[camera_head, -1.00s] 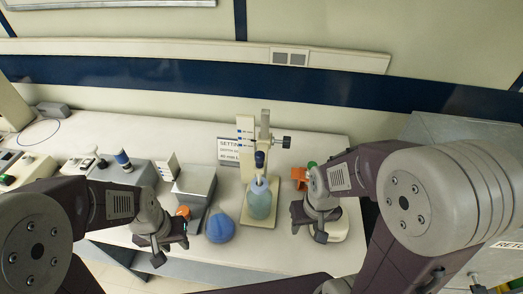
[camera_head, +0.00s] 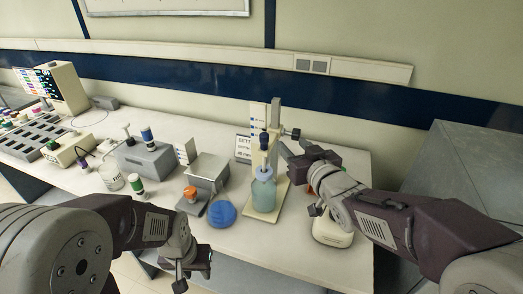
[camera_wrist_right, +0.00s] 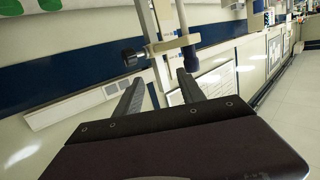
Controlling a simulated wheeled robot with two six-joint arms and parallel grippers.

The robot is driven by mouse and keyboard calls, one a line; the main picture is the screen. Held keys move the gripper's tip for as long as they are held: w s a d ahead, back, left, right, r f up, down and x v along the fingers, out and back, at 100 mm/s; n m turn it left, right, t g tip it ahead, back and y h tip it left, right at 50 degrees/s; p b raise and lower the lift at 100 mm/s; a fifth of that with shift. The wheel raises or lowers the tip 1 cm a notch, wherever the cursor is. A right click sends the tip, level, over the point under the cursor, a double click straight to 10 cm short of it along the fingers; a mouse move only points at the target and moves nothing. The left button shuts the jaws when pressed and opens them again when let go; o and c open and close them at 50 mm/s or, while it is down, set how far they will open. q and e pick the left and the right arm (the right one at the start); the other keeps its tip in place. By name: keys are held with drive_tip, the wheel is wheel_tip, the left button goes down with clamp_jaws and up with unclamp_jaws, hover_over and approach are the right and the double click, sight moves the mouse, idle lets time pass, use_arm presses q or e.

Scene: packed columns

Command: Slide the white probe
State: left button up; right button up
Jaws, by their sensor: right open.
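The stand (camera_head: 275,128) has an upright column and scale plate on a pale base, right of the bench's middle. Its clamp carries a slim probe (camera_head: 264,142) with a dark blue section, above a pale blue bottle (camera_head: 263,193); a white part is hard to make out. The right wrist view shows the probe (camera_wrist_right: 190,52) and the clamp knob (camera_wrist_right: 131,58) beyond my fingers. My right gripper (camera_head: 291,148) is open and empty, just right of the column, pointing at it. My left gripper (camera_head: 192,279) hangs low before the bench's front edge; its jaw opening is unclear.
A blue round object (camera_head: 222,214) and a grey block (camera_head: 208,170) stand left of the stand. A white rounded device (camera_head: 332,232) sits under my right arm. Bottles and instruments fill the bench's left side. A grey cabinet (camera_head: 455,170) stands at right.

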sight(262, 134)
drive_tip(key=a+y+b, duration=0.1)
drive_tip(key=a+n+b, duration=0.1)
drive_tip(key=a, duration=0.1)
drive_tip(key=a+y+b, duration=0.1)
drive_tip(key=shift+s+a+f+n+t+y, duration=0.2)
drive_tip(key=shift+a+f+n+t+y, duration=0.1)
drive_tip(key=shift+a+f+n+t, duration=0.1)
drive_tip(key=shift+a+r, duration=0.2)
drive_tip(key=shift+a, duration=0.1)
drive_tip(key=shift+s+d+r, duration=0.1)
drive_tip(key=shift+s+r, duration=0.05)
drive_tip(key=shift+r, duration=0.2)
use_arm(q)
drive_tip(key=f, duration=0.2)
drive_tip(key=f+p, duration=0.1)
drive_tip(key=f, duration=0.1)
drive_tip(key=shift+w+a+f, duration=0.1)
drive_tip(key=shift+w+a, duration=0.05)
drive_tip(key=shift+w, duration=0.05)
use_arm(e)
drive_tip(key=x, duration=0.9)
drive_tip(key=shift+s, duration=0.1)
clamp_jaws()
